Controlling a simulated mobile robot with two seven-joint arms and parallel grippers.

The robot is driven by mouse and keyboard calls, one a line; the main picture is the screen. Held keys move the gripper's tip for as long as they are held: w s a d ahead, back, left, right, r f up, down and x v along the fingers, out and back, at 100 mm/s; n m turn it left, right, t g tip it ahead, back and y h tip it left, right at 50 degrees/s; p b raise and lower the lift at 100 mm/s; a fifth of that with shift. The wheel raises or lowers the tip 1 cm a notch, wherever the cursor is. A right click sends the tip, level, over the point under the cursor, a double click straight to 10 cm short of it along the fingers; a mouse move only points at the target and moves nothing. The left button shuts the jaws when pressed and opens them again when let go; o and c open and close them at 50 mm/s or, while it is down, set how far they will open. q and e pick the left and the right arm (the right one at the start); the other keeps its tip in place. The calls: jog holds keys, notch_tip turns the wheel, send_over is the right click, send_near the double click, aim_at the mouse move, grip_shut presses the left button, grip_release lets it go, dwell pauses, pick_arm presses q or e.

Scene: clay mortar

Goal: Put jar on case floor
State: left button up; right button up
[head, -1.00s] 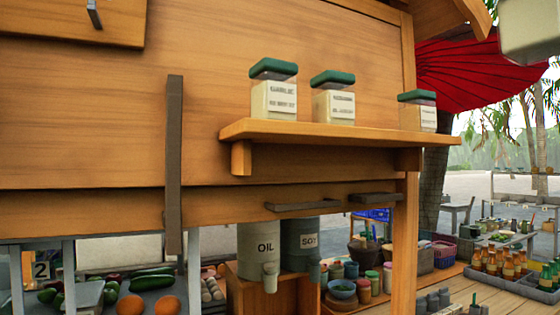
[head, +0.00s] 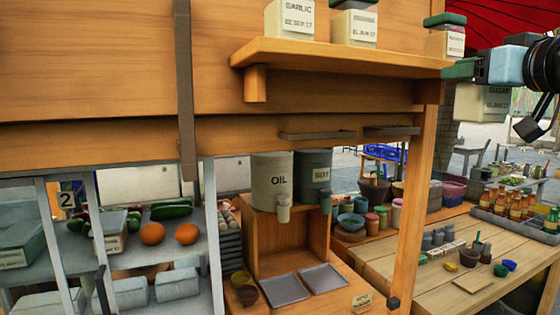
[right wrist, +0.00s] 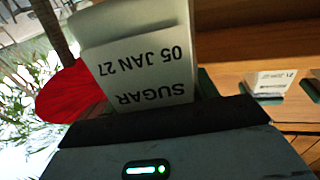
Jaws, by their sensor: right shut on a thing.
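The sugar jar (head: 484,104), a pale square jar with a green lid, is at the upper right of the head view. My right gripper (head: 478,68) is shut on it near its lid, and the jar hangs clear beside the end of the wall shelf. In the right wrist view the jar (right wrist: 140,60) fills the upper middle, its label reading SUGAR 05 JAN 27 upside down. The metal-framed case (head: 208,215) stands at the lower left, with vegetables on its upper level and pale boxes below. My left gripper is not in view.
The wooden shelf (head: 345,57) holds several jars close to my right gripper. Below are an oil canister (head: 271,180), a second canister (head: 313,172) and a wooden post (head: 415,200). A counter (head: 440,250) with bottles and bowls stands at right.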

jog(key=w+f+m+h, duration=0.1)
jog(key=w+f, duration=0.1)
jog(key=f, duration=1.4)
jog(key=w+f+m+h, duration=0.1)
jog(key=w+f+h, duration=0.15)
jog(key=f, duration=1.45)
jog(key=s+a+f+y, duration=0.2)
jog(key=s+f, duration=0.5)
jog(key=f, duration=0.6)
jog(key=s+a+f+n+y, duration=0.2)
jog(key=s+f, duration=0.2)
jog(key=s, duration=0.2)
jog(key=s+a+f+n+y, duration=0.1)
jog(key=s+a+f, duration=0.2)
jog(key=s+f, duration=0.3)
jog(key=shift+w+a+r+m+h, duration=0.1)
jog(key=shift+a+r+m+h, duration=0.35)
jog(key=shift+a+h, duration=0.2)
jog(key=shift+s+a+r+m+h, duration=0.1)
jog(key=shift+a+r+m+h, duration=0.2)
jog(key=shift+a+m+h, duration=0.4)
jog(key=shift+w+a+r+m+h, duration=0.1)
jog(key=shift+a+r+m+h, duration=0.15)
jog(key=shift+a+r+h, duration=0.4)
jog(key=shift+d+f, duration=0.15)
jog(key=shift+f, duration=0.1)
